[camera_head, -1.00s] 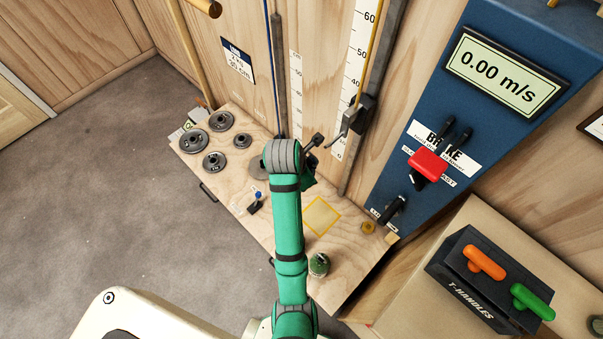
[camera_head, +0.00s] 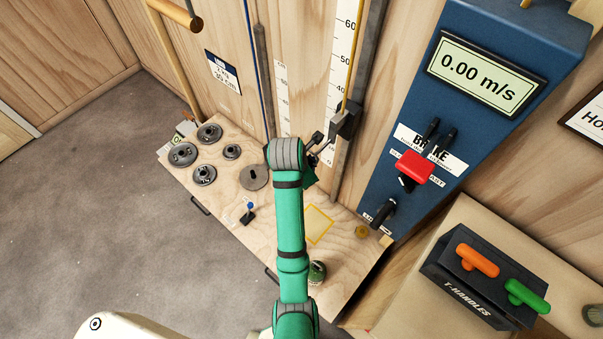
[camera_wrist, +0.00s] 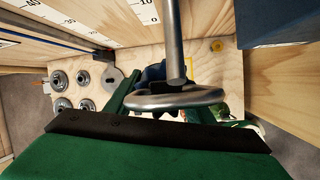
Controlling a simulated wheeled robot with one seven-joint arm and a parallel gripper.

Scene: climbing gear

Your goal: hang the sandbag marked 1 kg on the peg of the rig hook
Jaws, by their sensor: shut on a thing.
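The rig hook (camera_head: 347,119) is a dark block on the upright rail beside the white scale, with a thin metal arm reaching toward my gripper. My gripper (camera_head: 314,165) is just below and left of it, largely hidden behind my green arm. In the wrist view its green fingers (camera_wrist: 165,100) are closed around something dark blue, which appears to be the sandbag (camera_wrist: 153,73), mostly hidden. A grey metal ring (camera_wrist: 176,99) lies across the fingers, and a grey rod (camera_wrist: 173,40) comes down to it. I cannot tell whether ring and rod touch. No 1 kg mark is readable.
The wooden bench (camera_head: 290,250) holds several dark weight discs (camera_head: 204,174), a flat grey disc (camera_head: 254,177), a yellow outlined square (camera_head: 319,222) and a green can (camera_head: 317,272). The blue brake panel (camera_head: 415,130) stands right of the rail. A T-handle box (camera_head: 470,280) is at lower right.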

